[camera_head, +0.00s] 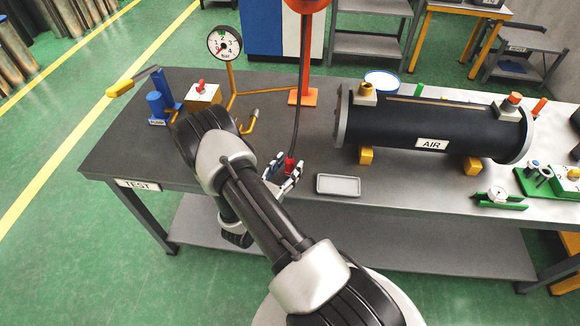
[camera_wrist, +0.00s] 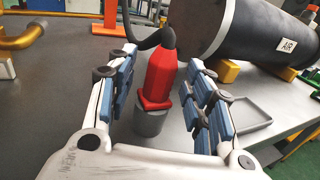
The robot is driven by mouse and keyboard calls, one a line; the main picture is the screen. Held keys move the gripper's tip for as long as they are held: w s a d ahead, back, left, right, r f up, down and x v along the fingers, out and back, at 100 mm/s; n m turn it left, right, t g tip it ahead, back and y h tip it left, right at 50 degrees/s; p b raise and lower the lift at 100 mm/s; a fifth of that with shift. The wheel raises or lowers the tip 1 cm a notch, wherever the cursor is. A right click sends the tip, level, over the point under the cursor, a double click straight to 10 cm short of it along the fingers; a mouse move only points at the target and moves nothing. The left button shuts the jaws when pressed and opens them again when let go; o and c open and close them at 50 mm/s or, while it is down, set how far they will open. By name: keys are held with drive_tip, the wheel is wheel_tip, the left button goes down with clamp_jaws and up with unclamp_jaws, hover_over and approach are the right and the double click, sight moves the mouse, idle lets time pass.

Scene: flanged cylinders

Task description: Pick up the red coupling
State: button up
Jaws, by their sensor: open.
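The red coupling (camera_wrist: 160,78) stands upright on a short grey cylinder (camera_wrist: 149,122) on the table, with a black hose joined to its top. In the head view the coupling (camera_head: 290,164) is small and partly hidden by my gripper. My gripper (camera_head: 283,174) is open, with its fingers on either side of the coupling. In the wrist view my gripper (camera_wrist: 160,95) shows blue-padded fingers left and right of the coupling, with a visible gap on each side. The black hose (camera_head: 299,100) hangs down from above to the coupling.
A black AIR cylinder (camera_head: 435,124) on yellow feet lies to the right. A grey tray (camera_head: 338,185) sits right of my gripper. An orange post (camera_head: 303,80), a pressure gauge (camera_head: 224,43) on yellow pipe and a blue pump (camera_head: 157,105) stand behind.

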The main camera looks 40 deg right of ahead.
drive_tip(key=shift+x, duration=0.85)
drive_tip(key=shift+c, duration=0.2)
clamp_jaws()
